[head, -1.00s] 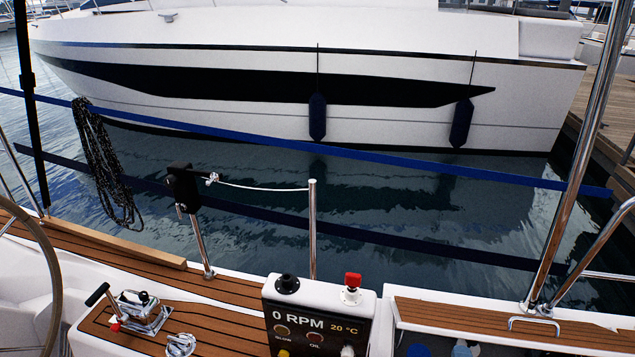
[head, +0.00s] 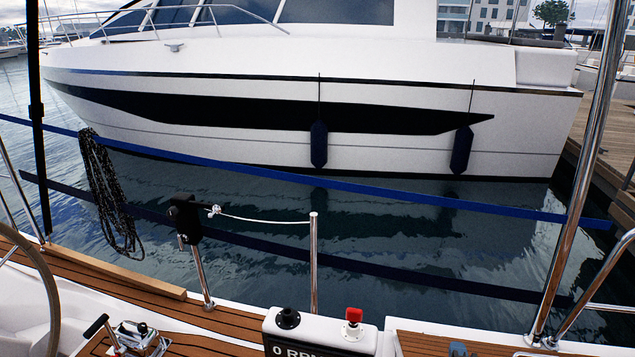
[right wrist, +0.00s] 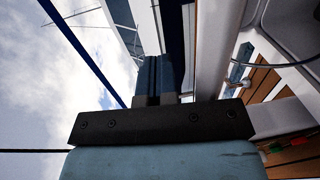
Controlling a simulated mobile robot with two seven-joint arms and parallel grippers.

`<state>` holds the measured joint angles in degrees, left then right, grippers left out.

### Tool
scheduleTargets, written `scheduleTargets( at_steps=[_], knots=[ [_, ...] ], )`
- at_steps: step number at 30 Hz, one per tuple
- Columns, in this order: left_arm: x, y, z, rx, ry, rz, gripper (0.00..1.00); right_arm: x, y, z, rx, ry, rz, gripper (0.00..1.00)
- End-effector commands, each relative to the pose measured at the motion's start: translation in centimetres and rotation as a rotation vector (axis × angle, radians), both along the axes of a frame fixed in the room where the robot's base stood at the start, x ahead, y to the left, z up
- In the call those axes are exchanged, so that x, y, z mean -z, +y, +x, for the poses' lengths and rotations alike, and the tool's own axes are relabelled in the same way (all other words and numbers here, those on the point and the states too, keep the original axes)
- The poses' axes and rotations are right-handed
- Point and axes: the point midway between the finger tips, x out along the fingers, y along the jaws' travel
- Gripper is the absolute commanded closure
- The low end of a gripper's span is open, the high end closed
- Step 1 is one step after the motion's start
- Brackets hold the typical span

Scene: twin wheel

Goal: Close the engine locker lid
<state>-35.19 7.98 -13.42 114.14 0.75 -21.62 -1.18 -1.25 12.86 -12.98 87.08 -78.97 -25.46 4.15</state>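A teak-slatted panel (head: 432,345), which looks like the engine locker lid, is cut off at the lower right of the head view. A metal handle (head: 540,353) sits near its right part. Most of the panel is out of view, so I cannot tell its angle. My right gripper (right wrist: 161,62) shows in the right wrist view, with its two dark fingers side by side and no object visible between them. It looks shut.
An engine panel box (head: 320,335) with a red knob (head: 353,315) stands left of the teak panel. A throttle lever (head: 97,325) and a steering wheel (head: 45,275) are at the left. Steel rails (head: 585,180) rise at the right. Water and a white yacht (head: 270,75) lie beyond.

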Motion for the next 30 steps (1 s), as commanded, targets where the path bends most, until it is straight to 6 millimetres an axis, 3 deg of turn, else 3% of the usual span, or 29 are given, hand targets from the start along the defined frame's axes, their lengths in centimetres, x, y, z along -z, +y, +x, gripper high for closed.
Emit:
scheduleTargets(
  at_steps=[30],
  knots=[
    [0.9, 0.0, 0.0, 0.001, 0.0, -0.001, 1.0, 1.0, 0.1, -0.6, 0.0, 0.001, 0.0, 1.0]
  ],
)
